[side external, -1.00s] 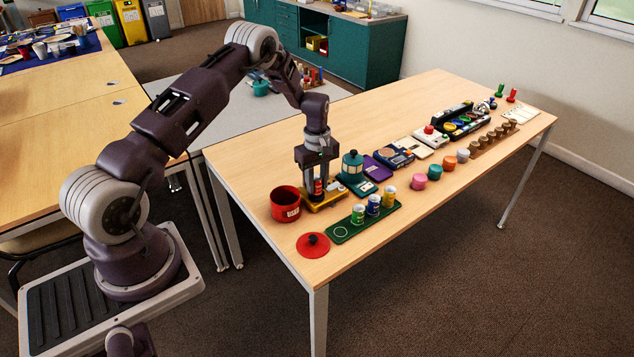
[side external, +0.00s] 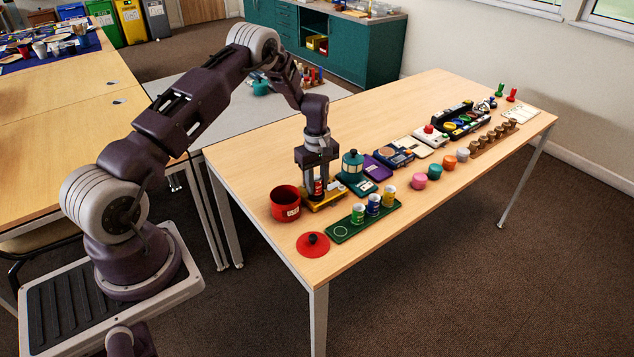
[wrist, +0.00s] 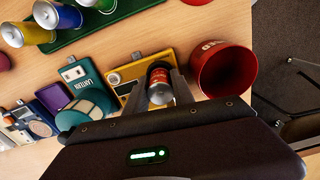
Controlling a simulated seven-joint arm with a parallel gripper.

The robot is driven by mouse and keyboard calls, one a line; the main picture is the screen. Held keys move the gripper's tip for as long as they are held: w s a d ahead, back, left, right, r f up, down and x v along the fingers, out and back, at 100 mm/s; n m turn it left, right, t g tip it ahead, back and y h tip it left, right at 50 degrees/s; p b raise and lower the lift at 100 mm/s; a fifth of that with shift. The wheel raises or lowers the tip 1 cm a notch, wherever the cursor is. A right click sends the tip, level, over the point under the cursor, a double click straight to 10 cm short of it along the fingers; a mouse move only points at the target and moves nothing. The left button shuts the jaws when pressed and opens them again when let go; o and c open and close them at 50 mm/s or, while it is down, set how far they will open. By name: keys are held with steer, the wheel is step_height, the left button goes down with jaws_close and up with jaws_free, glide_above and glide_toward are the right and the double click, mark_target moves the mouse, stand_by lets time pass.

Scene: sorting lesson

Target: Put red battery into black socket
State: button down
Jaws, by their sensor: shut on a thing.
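My gripper (side external: 317,190) points down and is shut on the red battery (wrist: 159,78), a small can with a red label and metal end. The battery also shows between the fingers in the side external view (side external: 318,186). It is upright, over the yellow board (side external: 333,198) or on it; I cannot tell if its lower end touches. The yellow board (wrist: 122,88) has dark patches and a small dial in the wrist view.
A red pot (side external: 285,205) stands close left of the gripper, with a red lid (side external: 313,245) in front. A green tray (side external: 341,233) holds green, blue and yellow batteries. A teal lantern (side external: 352,163) stands close right. Bare table lies behind.

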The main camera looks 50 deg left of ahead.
mark_target(317, 177)
steer(key=shift+f, duration=0.35)
steer(key=c, duration=1.4)
jaws_free()
steer(key=shift+o, duration=0.2)
steer(key=shift+r, duration=5.55)
steer(key=shift+r, duration=3)
